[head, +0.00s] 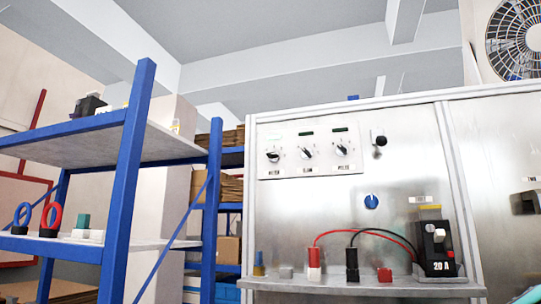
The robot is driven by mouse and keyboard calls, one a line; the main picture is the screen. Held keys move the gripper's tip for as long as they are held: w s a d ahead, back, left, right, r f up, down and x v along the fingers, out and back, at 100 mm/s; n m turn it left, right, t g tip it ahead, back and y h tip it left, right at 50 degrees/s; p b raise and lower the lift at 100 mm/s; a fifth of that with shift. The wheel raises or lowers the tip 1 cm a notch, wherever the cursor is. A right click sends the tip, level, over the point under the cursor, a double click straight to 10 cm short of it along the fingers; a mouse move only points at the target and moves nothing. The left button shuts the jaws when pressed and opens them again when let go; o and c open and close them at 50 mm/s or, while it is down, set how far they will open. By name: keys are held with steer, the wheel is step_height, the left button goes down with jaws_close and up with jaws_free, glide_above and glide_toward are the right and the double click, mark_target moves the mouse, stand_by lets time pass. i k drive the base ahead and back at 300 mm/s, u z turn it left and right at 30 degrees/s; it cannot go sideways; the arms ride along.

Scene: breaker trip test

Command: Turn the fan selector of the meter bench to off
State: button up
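The meter bench (285,222) is a metal-faced cabinet with a narrow shelf, in the middle and right of the head view. A white panel (327,168) on its upper face holds a row of black rotary knobs: left (273,155), middle (306,152) and right (342,150). Each has a small label below, too small to read surely. A blue round knob (371,201) with a light pointer mark sits alone lower on the face. I cannot tell which of these is the fan selector or where it points.
A black breaker (434,248) marked 20 A stands on the bench shelf (330,283). Red (314,256) and black (352,258) plugs with looping leads stand left of it. Blue racking (125,190) stands left; a fan (518,38) is upper right.

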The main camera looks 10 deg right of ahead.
mark_target(272, 156)
steer(key=k, duration=0.65)
steer(key=u, duration=0.5)
steer(key=i, duration=0.5)
steer(key=u, duration=0.5)
steer(key=i, duration=0.95)
steer(key=z, duration=0.35)
